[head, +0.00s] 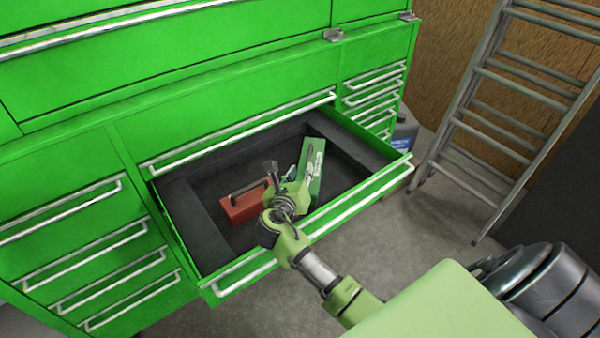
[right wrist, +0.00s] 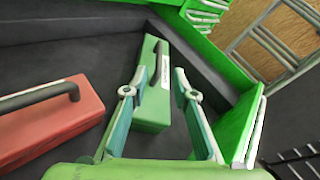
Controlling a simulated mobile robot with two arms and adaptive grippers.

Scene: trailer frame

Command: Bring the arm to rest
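My right arm reaches over the open drawer (head: 338,227) of the green cabinet. My right gripper (head: 297,187) is at the drawer, beside the green box. In the right wrist view its two fingers (right wrist: 160,74) are spread apart with nothing clamped between them. The green box (head: 316,172) with a dark handle lies ahead of the fingertips, partly behind the left finger; it also shows in the right wrist view (right wrist: 152,108). A red box (head: 240,206) with a dark handle lies to the left; it also shows in the right wrist view (right wrist: 60,125). My left gripper is not in view.
The green cabinet (head: 220,95) has several closed drawers around the open one. A metal ladder (head: 480,100) leans at the right by a wooden wall. A blue-grey container (head: 404,132) stands beside the cabinet. Bare floor (head: 410,240) lies in front.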

